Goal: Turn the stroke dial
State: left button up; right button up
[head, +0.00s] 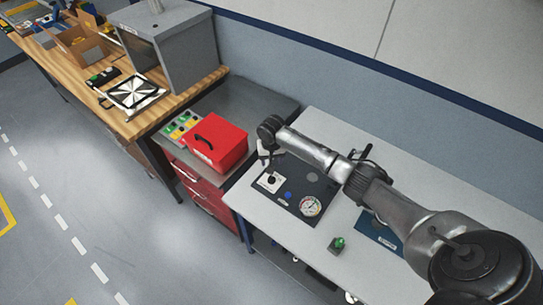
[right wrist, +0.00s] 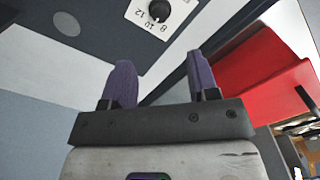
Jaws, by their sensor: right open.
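The stroke dial appears to be the black knob (right wrist: 158,10) on a white scale plate, at the top of the right wrist view, with the numbers 8, 10 and 12 readable. In the head view the dial's white plate (head: 270,182) sits at the left of a dark panel (head: 291,205) on the light table. My right gripper (right wrist: 160,70) is open, its two purple fingers apart with nothing between them. In the head view it is over the panel's far left edge, close to the dial and not visibly touching it. My left gripper is not in view.
The panel also carries a round gauge (head: 310,206), a blue button (head: 288,195) and a grey disc (head: 312,177). A red box (head: 217,142) with a black handle stands to the left. A green button box (head: 338,243) sits near the table's front edge.

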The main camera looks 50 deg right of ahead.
jog(key=shift+r, duration=0.75)
